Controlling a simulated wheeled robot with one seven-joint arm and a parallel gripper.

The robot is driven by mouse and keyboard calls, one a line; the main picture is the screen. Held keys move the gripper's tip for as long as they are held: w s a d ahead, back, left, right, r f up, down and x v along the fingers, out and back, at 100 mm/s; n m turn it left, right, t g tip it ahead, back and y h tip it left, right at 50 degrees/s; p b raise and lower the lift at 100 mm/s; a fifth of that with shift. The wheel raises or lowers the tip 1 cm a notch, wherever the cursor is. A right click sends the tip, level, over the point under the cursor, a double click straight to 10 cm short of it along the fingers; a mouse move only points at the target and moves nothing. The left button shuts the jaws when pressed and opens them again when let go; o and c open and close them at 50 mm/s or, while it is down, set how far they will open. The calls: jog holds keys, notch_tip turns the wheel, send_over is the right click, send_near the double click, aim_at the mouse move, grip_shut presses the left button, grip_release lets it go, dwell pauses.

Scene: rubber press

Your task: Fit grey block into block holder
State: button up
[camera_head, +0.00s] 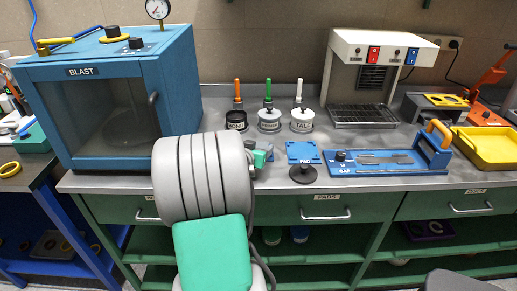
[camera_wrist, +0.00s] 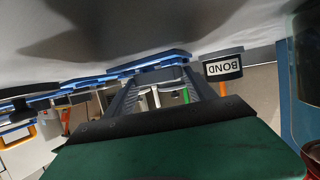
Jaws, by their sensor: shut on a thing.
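My gripper (camera_wrist: 157,88) shows in the wrist view, with its two dark ribbed fingers shut on a grey block (camera_wrist: 158,76). The block lies across between the fingertips, close to a blue piece (camera_wrist: 150,62) on the bench. I cannot tell whether they touch. In the head view my thick grey arm covers most of the gripper and the block. A small blue part (camera_head: 268,146) shows just beyond the arm there; it may be the block holder, but most of it is hidden.
The blue BLAST cabinet (camera_head: 110,105) stands left of my arm. Labelled pots (camera_head: 269,121) stand behind. A blue PAD plate (camera_head: 303,152), a black round stand (camera_head: 303,174) and the blue GAP fixture (camera_head: 385,162) lie to the right. A yellow tray (camera_head: 487,148) is far right.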

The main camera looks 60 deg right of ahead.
jog(key=shift+s+a+f+b, duration=0.1)
jog(key=shift+a+f+b, duration=0.15)
jog(key=shift+f+b, duration=0.4)
dwell(0.5)
jog(key=o, duration=1.9)
jog(key=shift+f, duration=0.15)
jog(key=shift+d+r+p, duration=0.1)
jog(key=shift+r+p, duration=0.4)
jog(key=shift+r, duration=0.1)
jog(key=shift+d+r+p, duration=0.1)
jog(key=shift+r+p, duration=1.2)
jog(key=shift+r, duration=2.05)
